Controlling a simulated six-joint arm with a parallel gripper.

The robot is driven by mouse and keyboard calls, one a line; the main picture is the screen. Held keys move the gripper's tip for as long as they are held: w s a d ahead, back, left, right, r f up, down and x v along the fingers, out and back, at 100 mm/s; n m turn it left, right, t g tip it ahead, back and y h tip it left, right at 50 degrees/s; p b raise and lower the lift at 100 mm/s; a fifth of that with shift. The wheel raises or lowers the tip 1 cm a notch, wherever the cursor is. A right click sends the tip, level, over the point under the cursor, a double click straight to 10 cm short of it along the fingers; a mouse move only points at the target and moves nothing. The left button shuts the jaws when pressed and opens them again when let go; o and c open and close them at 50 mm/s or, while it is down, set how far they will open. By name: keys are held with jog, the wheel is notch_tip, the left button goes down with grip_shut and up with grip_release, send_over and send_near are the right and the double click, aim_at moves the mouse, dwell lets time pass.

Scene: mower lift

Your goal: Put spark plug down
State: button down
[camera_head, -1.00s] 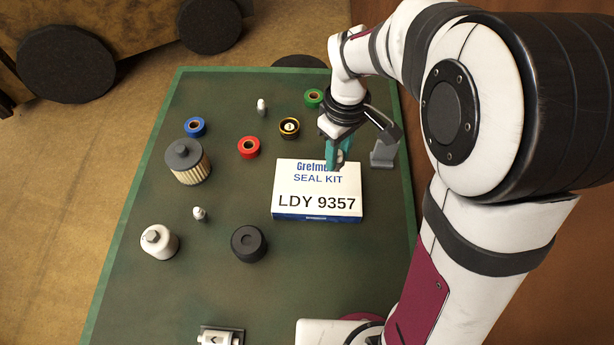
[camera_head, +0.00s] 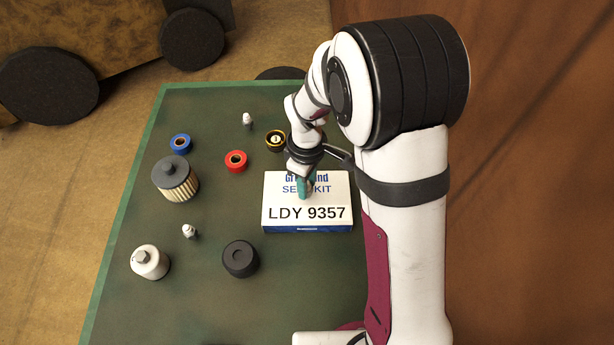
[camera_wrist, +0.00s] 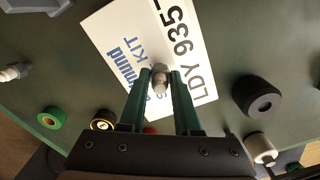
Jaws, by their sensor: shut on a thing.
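My gripper (camera_head: 304,190) is over the white and blue seal kit box (camera_head: 280,214), pointing down. In the wrist view its teal fingers (camera_wrist: 160,90) are shut on a small white and grey spark plug (camera_wrist: 160,76), with the box behind it. I cannot tell whether the plug touches the box. The held plug is hidden in the head view. Two other spark plugs stand on the green table: one at the back (camera_head: 247,119) and one at the front left (camera_head: 189,231).
A ribbed filter (camera_head: 175,180), a white filter (camera_head: 150,262) and a black cap (camera_head: 240,259) stand left. Green tape (camera_wrist: 52,117) shows in the wrist view. The front table is clear.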

jog(key=shift+f, duration=0.1)
jog(key=c, duration=0.6)
grip_release()
notch_tip(320, 180, up, 11)
jog(key=s+d+r+m, duration=0.1)
jog(key=s+d+m, duration=0.1)
jog(key=s+m, duration=0.4)
jog(key=s+d+r+m+y, duration=0.1)
jog(key=s+d+m, duration=0.1)
jog(key=s+m, duration=0.3)
jog(key=s+d+r+m, duration=0.2)
jog(key=s+m, duration=0.4)
jog(key=s, duration=0.5)
jog(key=shift+s+m+y, duration=0.1)
jog(key=shift+m+y, duration=0.2)
jog(key=shift+y, duration=0.1)
